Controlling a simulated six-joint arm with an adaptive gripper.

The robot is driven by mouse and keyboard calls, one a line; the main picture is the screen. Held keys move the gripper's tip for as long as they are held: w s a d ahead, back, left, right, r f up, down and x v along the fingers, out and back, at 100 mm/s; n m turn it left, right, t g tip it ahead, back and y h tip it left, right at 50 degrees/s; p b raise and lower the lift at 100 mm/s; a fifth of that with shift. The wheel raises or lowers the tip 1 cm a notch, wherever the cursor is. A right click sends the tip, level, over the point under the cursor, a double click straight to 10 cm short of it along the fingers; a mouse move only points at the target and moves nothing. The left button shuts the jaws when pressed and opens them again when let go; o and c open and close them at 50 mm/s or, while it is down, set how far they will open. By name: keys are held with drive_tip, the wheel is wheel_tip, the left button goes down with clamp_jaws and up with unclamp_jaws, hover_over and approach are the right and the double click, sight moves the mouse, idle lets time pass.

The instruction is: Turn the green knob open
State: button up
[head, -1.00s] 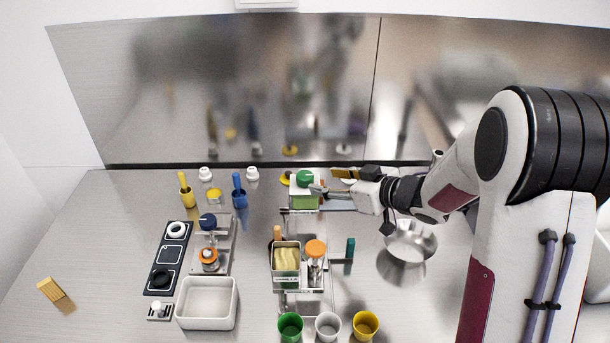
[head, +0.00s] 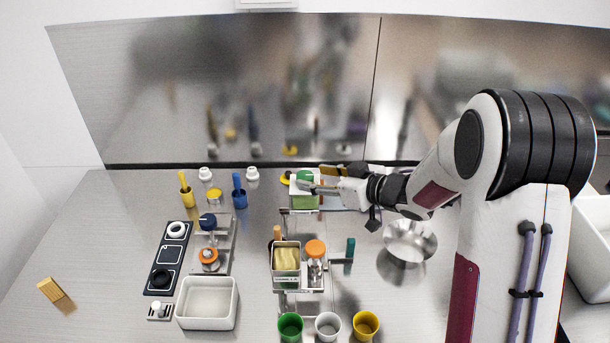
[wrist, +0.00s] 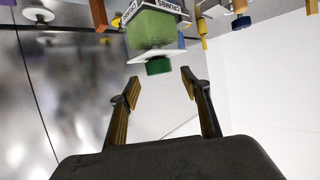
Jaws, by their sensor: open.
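The green knob (head: 304,172) sits on top of a white-lidded green container (head: 304,202) at the back middle of the counter. In the wrist view the knob (wrist: 159,66) projects from a white plate on the green box labelled CRUMBS (wrist: 152,28), with the picture turned over. My gripper (head: 311,177) is at the knob from the right, and its fingers partly hide the knob in the head view. In the wrist view my open gripper (wrist: 160,82) has its fingertips spread either side of the knob's line, with the knob just beyond them. I see no clear contact.
A steel bowl (head: 410,241) stands below my arm. An orange-knobbed dispenser (head: 316,249) and a tray of yellow food stand in front of the green container. Green, white and yellow cups line the front. A steel back wall (head: 250,90) rises close behind.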

sight(306, 175)
drive_tip(key=shift+x, duration=2.4)
drive_tip(key=c, duration=1.1)
